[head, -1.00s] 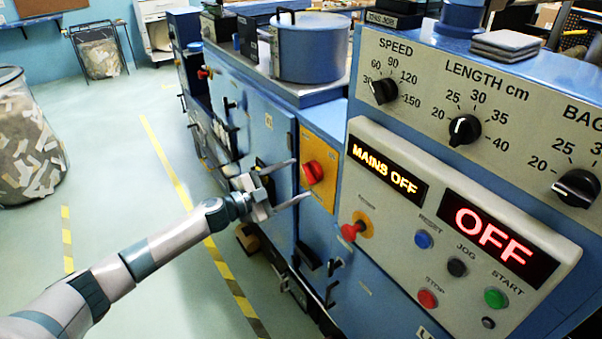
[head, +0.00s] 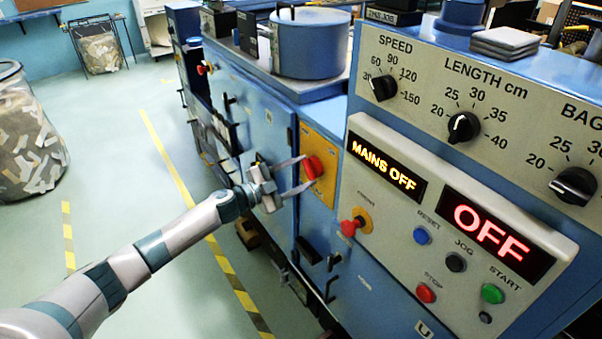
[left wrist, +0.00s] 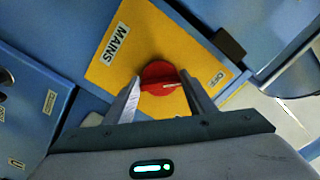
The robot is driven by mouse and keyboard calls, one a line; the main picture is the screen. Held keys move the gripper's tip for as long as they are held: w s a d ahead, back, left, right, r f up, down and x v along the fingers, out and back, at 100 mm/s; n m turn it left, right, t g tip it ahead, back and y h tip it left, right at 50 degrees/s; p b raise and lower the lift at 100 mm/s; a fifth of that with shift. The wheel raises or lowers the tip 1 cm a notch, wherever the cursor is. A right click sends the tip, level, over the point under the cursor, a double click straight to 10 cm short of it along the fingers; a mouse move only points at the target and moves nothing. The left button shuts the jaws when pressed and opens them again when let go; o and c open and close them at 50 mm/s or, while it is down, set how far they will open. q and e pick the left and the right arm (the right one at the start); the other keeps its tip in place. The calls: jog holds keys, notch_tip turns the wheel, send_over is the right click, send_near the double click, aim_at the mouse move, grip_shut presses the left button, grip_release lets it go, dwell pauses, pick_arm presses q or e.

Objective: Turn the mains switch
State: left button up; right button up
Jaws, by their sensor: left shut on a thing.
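The mains switch is a red rotary knob (head: 313,168) on a yellow plate (head: 325,148) on the blue machine's side. In the left wrist view the knob (left wrist: 158,78) sits on the yellow plate (left wrist: 110,72), marked MAINS and OFF, with its white mark turned toward OFF. My left gripper (head: 306,172) is at the knob, with one finger on either side, shut on it. Its fingers also show in the left wrist view (left wrist: 162,92). A display (head: 388,169) reads MAINS OFF. My right gripper is not in view.
To the right is a control panel with an OFF display (head: 495,235), dials and coloured buttons. A wire bin of paper scraps (head: 28,140) stands at the left. The floor between is clear.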

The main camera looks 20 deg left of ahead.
pick_arm(q)
jog(key=shift+m, duration=0.5)
jog(key=m+b, duration=0.2)
jog(key=m, duration=0.1)
jog(key=shift+m, duration=0.4)
jog(key=m+b, duration=0.1)
jog(key=m, duration=0.3)
jog(key=m+b, duration=0.2)
jog(key=m, duration=0.2)
jog(key=m+b, duration=0.1)
jog(key=m, duration=0.4)
jog(key=shift+r+b, duration=0.25)
jog(key=shift+b, duration=0.1)
jog(key=o, duration=1)
jog(key=shift+r, duration=0.1)
jog(key=shift+o, duration=0.2)
